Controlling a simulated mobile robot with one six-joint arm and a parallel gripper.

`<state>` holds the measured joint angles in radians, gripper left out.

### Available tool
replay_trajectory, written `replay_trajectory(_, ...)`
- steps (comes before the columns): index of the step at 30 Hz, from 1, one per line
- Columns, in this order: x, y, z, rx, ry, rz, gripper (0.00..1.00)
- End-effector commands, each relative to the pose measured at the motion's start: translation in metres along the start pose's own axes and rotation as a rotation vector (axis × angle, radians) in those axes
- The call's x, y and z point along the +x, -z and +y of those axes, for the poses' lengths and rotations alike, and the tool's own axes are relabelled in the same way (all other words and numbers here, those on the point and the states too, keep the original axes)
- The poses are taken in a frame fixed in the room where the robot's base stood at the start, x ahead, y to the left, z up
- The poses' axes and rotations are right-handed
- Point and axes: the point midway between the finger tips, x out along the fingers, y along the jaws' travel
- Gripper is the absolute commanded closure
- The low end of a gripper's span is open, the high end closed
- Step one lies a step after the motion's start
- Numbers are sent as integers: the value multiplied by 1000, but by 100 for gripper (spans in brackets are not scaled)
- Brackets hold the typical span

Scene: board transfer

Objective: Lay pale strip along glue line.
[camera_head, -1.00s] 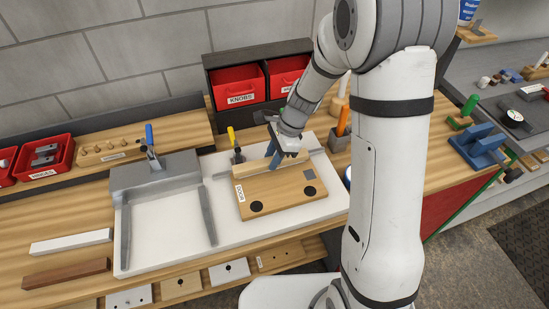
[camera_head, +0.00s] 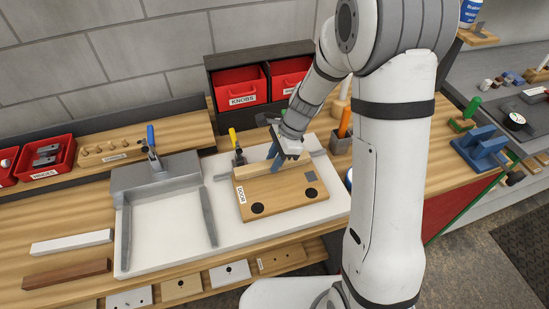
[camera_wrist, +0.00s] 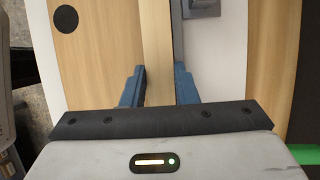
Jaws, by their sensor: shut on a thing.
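The pale strip (camera_head: 247,171) lies along the back edge of the wooden board (camera_head: 280,197) marked DOOR, in the head view. My gripper (camera_head: 276,160) is over it, with blue fingers on either side near its middle. In the wrist view the strip (camera_wrist: 156,40) runs lengthwise between the two blue fingers, and my gripper (camera_wrist: 159,78) is shut on it. The board (camera_wrist: 108,40) shows to the left of the strip there. I cannot make out a glue line, and I cannot tell whether the strip touches the board.
The board lies on a white panel (camera_head: 238,232). A yellow-handled clamp (camera_head: 236,146) stands behind the board's left end. A grey fixture with a blue-handled clamp (camera_head: 152,145) is to the left. White (camera_head: 72,242) and brown (camera_head: 67,274) bars lie at far left. Red bins (camera_head: 240,88) stand behind.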

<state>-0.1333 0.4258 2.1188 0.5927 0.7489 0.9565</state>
Motion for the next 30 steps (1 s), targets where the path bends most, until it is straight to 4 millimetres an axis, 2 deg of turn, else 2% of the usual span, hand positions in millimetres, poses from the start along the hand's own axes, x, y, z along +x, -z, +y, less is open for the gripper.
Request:
replay_trajectory(8, 6, 2, 0, 0, 0, 0, 98)
replay_trajectory(9, 5, 2, 0, 0, 0, 0, 71)
replay_trajectory(18, 5, 2, 0, 0, 0, 0, 48)
replay_trajectory(26, 2, 2, 0, 0, 1, 0, 48)
replay_trajectory(30, -15, 3, -1, 0, 5, 0, 48)
